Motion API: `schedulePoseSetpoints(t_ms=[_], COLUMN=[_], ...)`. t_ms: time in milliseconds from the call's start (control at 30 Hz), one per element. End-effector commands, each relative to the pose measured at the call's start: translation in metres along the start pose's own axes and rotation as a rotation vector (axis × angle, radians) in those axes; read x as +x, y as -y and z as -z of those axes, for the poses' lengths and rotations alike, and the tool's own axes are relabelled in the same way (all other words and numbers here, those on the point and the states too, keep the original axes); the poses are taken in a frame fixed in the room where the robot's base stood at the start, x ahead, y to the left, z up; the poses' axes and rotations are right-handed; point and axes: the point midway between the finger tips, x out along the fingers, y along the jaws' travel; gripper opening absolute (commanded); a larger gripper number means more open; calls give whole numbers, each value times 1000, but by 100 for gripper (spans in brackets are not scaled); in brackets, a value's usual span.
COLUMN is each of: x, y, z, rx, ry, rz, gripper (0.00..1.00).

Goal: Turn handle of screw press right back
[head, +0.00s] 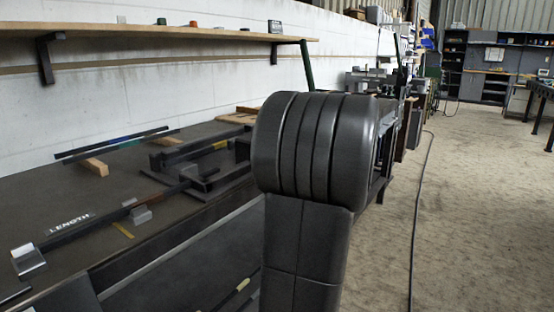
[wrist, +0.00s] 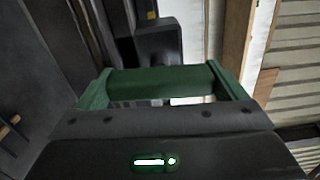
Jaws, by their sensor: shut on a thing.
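In the wrist view my gripper (wrist: 164,88) has a dark body along the bottom, with a green finger at each side. The fingers are shut on a dark green bar, the handle of the screw press (wrist: 160,78), which spans the gap between them. In the head view my own large dark arm link fills the middle and hides the gripper and its grasp. I cannot tell how these join the handle. The rest of the press is mostly hidden.
A dark workbench (head: 60,190) along the white wall carries a black metal frame (head: 200,170), a long bar and wooden blocks. A wooden shelf (head: 150,32) runs above it. The floor (head: 480,200) on the right is open, with a dark cable (head: 417,200) across it.

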Motion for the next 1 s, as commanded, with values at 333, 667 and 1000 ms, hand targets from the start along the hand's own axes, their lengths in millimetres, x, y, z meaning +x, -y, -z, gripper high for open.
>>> schedulePoseSetpoints(t_ms=[333, 667, 1000], x=[0, 0, -24], y=[-1, -1, 1], z=[0, 0, 1], rx=[-16, -15, -15], ry=[1, 0, -4], rz=[-3, -2, -1], gripper=[68, 100, 100])
